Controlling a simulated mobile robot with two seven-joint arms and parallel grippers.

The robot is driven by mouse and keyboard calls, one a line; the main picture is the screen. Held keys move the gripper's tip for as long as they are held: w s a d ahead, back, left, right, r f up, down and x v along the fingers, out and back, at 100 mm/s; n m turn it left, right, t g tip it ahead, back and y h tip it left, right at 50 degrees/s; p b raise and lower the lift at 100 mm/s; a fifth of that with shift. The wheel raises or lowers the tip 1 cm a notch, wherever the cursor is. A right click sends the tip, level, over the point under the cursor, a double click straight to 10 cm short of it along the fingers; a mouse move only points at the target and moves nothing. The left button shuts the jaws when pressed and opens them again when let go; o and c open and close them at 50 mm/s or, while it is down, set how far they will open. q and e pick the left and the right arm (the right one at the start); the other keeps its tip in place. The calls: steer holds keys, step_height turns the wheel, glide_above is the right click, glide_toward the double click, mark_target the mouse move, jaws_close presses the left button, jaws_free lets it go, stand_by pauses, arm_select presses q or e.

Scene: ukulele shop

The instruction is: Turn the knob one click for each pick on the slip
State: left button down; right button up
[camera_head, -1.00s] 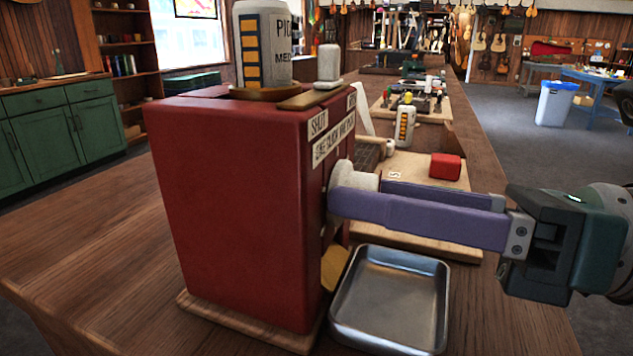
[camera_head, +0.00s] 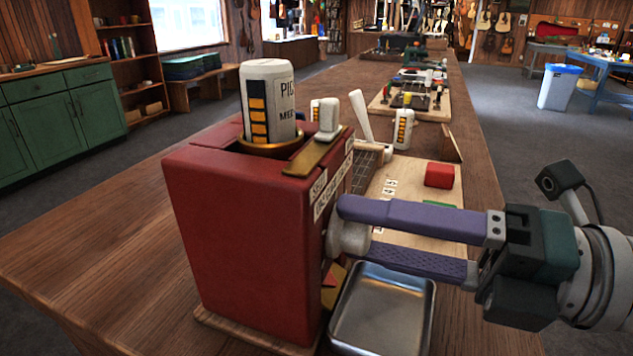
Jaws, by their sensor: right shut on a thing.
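A red box dispenser (camera_head: 240,235) stands on the wooden counter, with a white-labelled canister (camera_head: 268,100) upright in its top. Its pale round knob (camera_head: 346,239) is on the right-hand face, below white labels whose words I cannot read fully. My right gripper (camera_head: 356,233) has its purple fingers shut on the knob, one finger above and one below, partly covering it. A yellowish chute (camera_head: 334,291) with a bit of red shows under the knob. A metal tray (camera_head: 385,308) sits below it. I cannot make out a slip with picks for certain. My left gripper is not in view.
A wooden board (camera_head: 445,205) with a red block (camera_head: 439,175) and small marked cards (camera_head: 390,187) lies behind my fingers. Labelled canisters (camera_head: 403,128) stand farther back. The counter (camera_head: 110,240) left of the dispenser is clear.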

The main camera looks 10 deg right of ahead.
steer(key=m+p, duration=0.2)
steer(key=m, duration=0.4)
steer(key=shift+f+p, duration=0.1)
steer(key=shift+p, duration=0.2)
steer(key=m+p, duration=0.1)
steer(key=m, duration=0.2)
steer(key=shift+m+g, duration=0.3)
steer(key=shift+m, duration=0.1)
steer(key=shift+f+m, duration=0.1)
steer(key=shift+m, duration=0.5)
steer(key=o, duration=1.1)
steer(key=shift+d, duration=0.1)
steer(key=v, duration=0.9)
steer(key=shift+s+d+b, duration=0.25)
steer(key=shift+d+b, duration=0.1)
steer(key=shift+b, duration=0.05)
